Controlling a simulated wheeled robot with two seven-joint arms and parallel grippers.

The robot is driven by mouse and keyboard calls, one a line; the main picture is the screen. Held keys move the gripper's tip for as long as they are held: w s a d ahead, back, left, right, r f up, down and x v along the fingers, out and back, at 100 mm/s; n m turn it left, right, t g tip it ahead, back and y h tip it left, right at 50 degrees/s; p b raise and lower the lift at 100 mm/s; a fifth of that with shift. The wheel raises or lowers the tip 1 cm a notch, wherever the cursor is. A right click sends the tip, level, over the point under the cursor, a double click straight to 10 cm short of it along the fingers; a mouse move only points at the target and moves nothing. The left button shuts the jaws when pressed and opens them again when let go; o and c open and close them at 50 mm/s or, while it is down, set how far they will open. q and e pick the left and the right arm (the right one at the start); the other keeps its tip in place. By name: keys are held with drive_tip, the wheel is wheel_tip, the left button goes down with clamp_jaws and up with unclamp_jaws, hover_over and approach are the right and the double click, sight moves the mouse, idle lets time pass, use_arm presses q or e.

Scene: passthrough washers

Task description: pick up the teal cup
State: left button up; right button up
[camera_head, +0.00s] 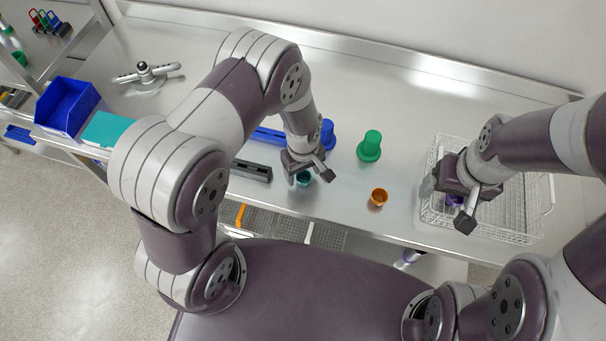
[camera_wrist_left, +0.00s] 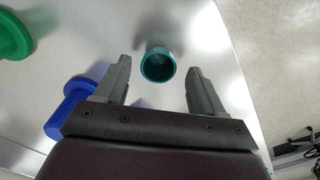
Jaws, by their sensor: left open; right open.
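The teal cup (camera_head: 303,178) stands on the steel counter, partly hidden under my left gripper (camera_head: 309,174) in the head view. In the left wrist view the teal cup (camera_wrist_left: 158,65) shows its round open rim. It lies between the lines of the two open fingers of my left gripper (camera_wrist_left: 158,85), a little beyond their tips, with a gap on each side. My left gripper holds nothing. My right gripper (camera_head: 452,205) is open over the wire basket at the right, with a purple thing (camera_head: 455,200) below it. I cannot tell whether they touch.
An orange cup (camera_head: 379,197) and a green flanged piece (camera_head: 370,147) stand right of the teal cup. A blue flanged piece (camera_head: 328,134) is just behind my left gripper. A dark rail (camera_head: 252,170) lies to the left. The wire basket (camera_head: 541,196) is at the right.

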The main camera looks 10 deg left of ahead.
use_arm(q)
drive_tip(key=shift+d+f, duration=0.15)
drive_tip(key=shift+f, duration=0.8)
drive_tip(key=shift+w+f, duration=0.1)
drive_tip(key=c, duration=0.9)
drive_tip(key=shift+c, duration=0.8)
